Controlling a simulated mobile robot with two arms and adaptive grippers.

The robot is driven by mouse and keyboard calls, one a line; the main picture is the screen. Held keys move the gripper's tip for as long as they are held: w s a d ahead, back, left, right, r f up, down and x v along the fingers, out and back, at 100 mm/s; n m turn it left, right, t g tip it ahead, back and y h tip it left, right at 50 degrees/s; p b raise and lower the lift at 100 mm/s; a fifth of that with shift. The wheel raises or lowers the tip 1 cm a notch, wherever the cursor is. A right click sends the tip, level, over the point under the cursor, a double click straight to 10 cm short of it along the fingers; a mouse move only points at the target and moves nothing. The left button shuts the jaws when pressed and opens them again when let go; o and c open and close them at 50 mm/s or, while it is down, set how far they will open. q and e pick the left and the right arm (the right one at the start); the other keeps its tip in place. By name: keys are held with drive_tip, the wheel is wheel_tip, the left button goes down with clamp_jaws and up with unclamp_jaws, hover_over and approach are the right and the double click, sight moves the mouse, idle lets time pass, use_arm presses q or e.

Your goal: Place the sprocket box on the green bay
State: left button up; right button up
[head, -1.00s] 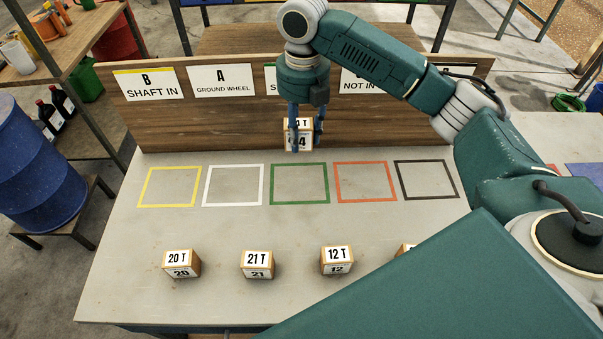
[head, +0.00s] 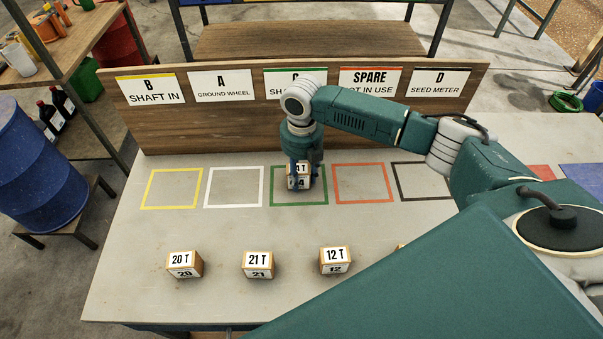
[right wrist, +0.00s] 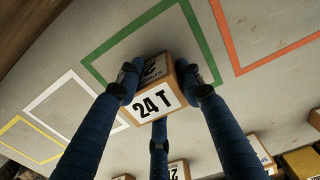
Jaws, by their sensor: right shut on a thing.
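My right gripper (head: 299,185) is shut on the sprocket box marked 24 T (head: 299,170), over the green bay (head: 272,204), a green outline on the table. In the right wrist view the blue fingers clasp the box (right wrist: 155,105) from its sides, with its 24 T label facing the camera. The green outline (right wrist: 197,37) shows around and behind it. I cannot tell whether the box touches the table. Part of the bay is hidden by the gripper and box. My left gripper is not in view.
Boxes marked 20 T (head: 184,264), 21 T (head: 257,264) and 12 T (head: 335,260) stand along the front; another is mostly hidden by my arm. Yellow (head: 146,190), white (head: 207,188), red (head: 335,185) and black bays look empty. A wooden sign board (head: 230,130) stands behind.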

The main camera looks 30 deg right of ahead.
sight(302, 168)
drive_tip(key=o, duration=1.3)
drive_tip(key=shift+c, duration=0.2)
wheel_tip(302, 168, up, 12)
drive_tip(key=b, duration=0.2)
drive_tip(key=shift+r+b, duration=0.1)
drive_tip(key=shift+b, duration=0.3)
